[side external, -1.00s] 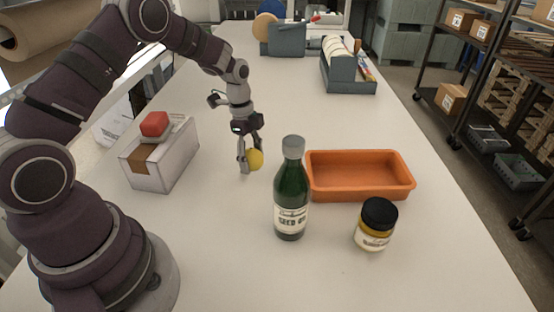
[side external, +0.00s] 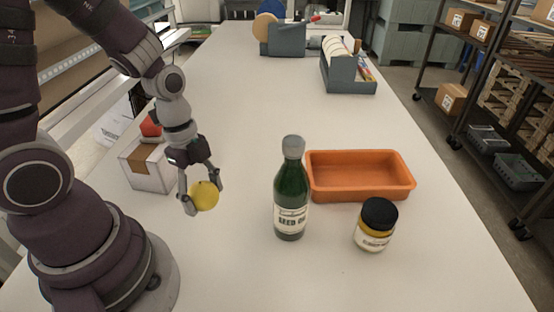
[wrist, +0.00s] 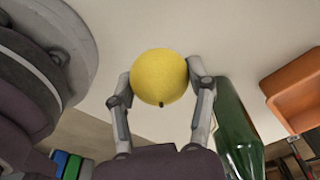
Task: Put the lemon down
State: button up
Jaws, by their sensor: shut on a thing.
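The yellow lemon (side external: 204,196) is between the fingers of my gripper (side external: 201,196) in the side external view, left of the green bottle. My gripper is shut on it, and the fingers point down toward the white table. In the wrist view the lemon (wrist: 160,77) sits between both fingertips (wrist: 160,85), with its dark tip facing the camera. It looks held above the table; the exact gap cannot be told.
A green seed oil bottle (side external: 291,195) stands right of my gripper. Behind it is an empty orange tray (side external: 360,190), with a black-lidded jar (side external: 375,225) in front. A white box (side external: 148,168) with a red item (side external: 150,126) is behind my gripper. The table front is clear.

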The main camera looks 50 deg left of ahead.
jog(key=w+d+r+m+g, duration=0.1)
jog(key=d+r+m, duration=0.2)
jog(key=d+m, duration=0.2)
jog(key=w+d+r+m, duration=0.1)
jog(key=d+r+m, duration=0.1)
jog(key=d+m, duration=0.25)
jog(key=m, duration=0.5)
send_over(329, 299)
jog(key=shift+g+y, duration=0.3)
jog(key=f, duration=0.9)
jog(key=shift+w+a+f, duration=0.2)
jog(key=shift+f, duration=0.55)
jog(key=shift+f, duration=0.15)
jog(key=o, duration=1.2)
jog(key=shift+c, duration=0.2)
